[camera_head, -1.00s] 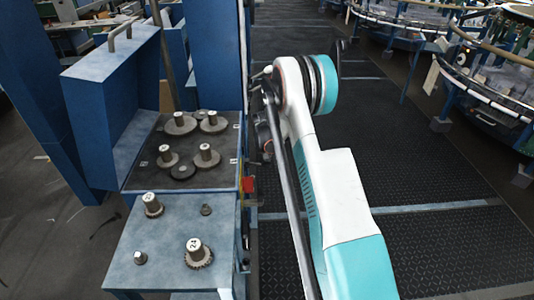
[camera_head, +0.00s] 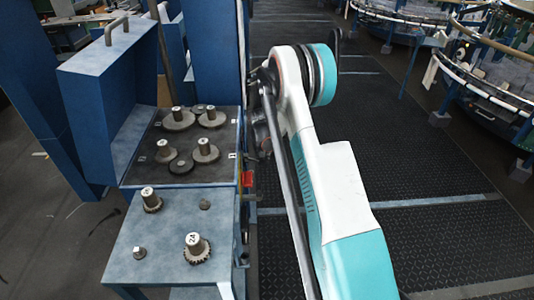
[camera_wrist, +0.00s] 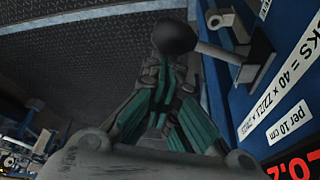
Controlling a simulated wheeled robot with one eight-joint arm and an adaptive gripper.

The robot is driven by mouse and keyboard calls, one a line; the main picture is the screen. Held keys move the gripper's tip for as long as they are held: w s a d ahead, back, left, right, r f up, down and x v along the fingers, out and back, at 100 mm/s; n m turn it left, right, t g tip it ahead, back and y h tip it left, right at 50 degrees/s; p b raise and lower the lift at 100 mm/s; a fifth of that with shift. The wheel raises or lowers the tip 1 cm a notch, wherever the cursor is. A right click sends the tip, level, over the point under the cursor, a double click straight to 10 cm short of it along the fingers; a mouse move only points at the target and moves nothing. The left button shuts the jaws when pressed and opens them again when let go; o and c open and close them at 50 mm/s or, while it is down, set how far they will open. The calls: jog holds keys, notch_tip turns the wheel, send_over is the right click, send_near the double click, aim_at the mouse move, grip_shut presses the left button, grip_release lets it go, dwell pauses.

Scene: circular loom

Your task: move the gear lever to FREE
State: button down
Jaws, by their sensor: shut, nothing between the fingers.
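The gear lever appears in the wrist view as a black ball knob (camera_wrist: 174,36) on a grey rod running right to a bracket on the blue machine side. My gripper (camera_wrist: 168,72) is shut and empty, with its fingers close to the knob. The knob overlaps the fingertips in the picture, so I cannot tell whether they touch. In the head view my arm hides most of the gripper and the lever cannot be made out. No FREE mark can be read.
The blue machine panel (camera_wrist: 232,100) carries white labels (camera_wrist: 290,125) and a red display (camera_wrist: 296,166) close right of my gripper. The gear table (camera_head: 165,235) and open gearbox (camera_head: 215,165) stand left of my arm. The dark floor (camera_head: 430,230) to the right is clear.

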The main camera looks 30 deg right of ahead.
aim_at(264, 163)
jog(key=v, duration=1.2)
dwell(0.4)
